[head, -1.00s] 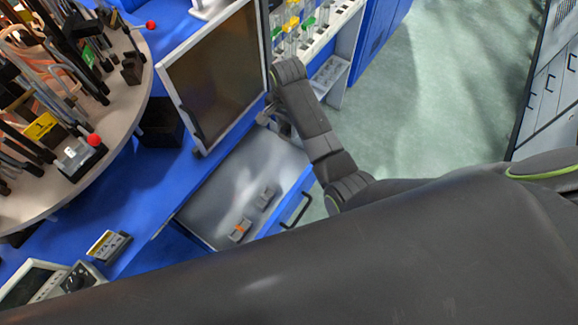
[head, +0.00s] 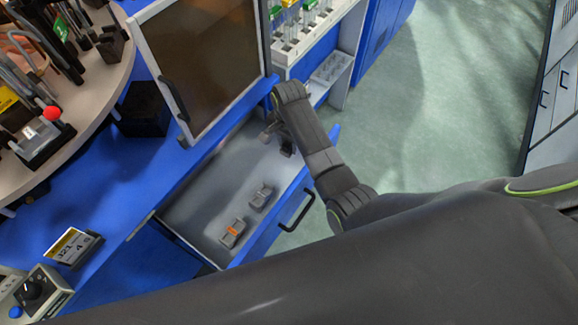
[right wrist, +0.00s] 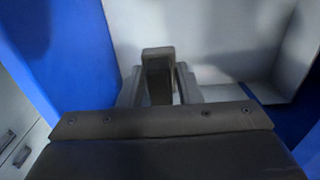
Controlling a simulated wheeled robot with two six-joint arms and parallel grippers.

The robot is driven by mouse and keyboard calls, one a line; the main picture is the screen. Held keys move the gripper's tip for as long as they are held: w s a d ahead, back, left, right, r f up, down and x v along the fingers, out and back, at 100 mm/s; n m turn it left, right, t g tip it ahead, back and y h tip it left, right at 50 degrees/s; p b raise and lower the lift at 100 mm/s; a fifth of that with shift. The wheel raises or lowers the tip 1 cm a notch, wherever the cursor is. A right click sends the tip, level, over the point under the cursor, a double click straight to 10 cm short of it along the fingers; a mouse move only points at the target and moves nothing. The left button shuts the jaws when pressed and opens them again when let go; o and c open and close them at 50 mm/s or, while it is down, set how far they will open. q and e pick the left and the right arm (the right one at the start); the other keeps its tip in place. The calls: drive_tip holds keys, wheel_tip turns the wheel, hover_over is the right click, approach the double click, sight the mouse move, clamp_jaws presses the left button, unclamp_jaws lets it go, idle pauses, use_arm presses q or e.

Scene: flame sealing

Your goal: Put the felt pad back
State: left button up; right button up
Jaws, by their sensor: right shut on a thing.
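My right gripper (head: 272,134) hangs over the far right end of an open grey-lined drawer (head: 187,204). It is shut on a small dark block, apparently the felt pad (head: 287,148). In the right wrist view the dark pad (right wrist: 158,72) stands upright between the grey fingers (right wrist: 160,88). The drawer's pale inside lies beyond it. I cannot tell whether the pad touches the drawer floor. My left gripper is not in view.
Two grey pieces lie in the drawer: one with an orange band (head: 232,232) and a plain one (head: 262,196). The drawer has a black handle (head: 297,210). A dark-screened panel (head: 206,58) stands behind. A round table (head: 92,108) with tools is at left.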

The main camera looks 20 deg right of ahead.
hover_over(289, 166)
wheel_tip(289, 166, down, 5)
drive_tip(key=shift+f, duration=0.2)
drive_tip(key=shift+f+b, duration=0.55)
drive_tip(key=shift+f, duration=1.25)
drive_tip(key=shift+f, duration=0.1)
drive_tip(key=o, duration=0.9)
drive_tip(key=shift+o, duration=0.2)
wheel_tip(289, 166, up, 12)
drive_tip(key=shift+r+p, duration=0.15)
drive_tip(key=shift+p, duration=0.75)
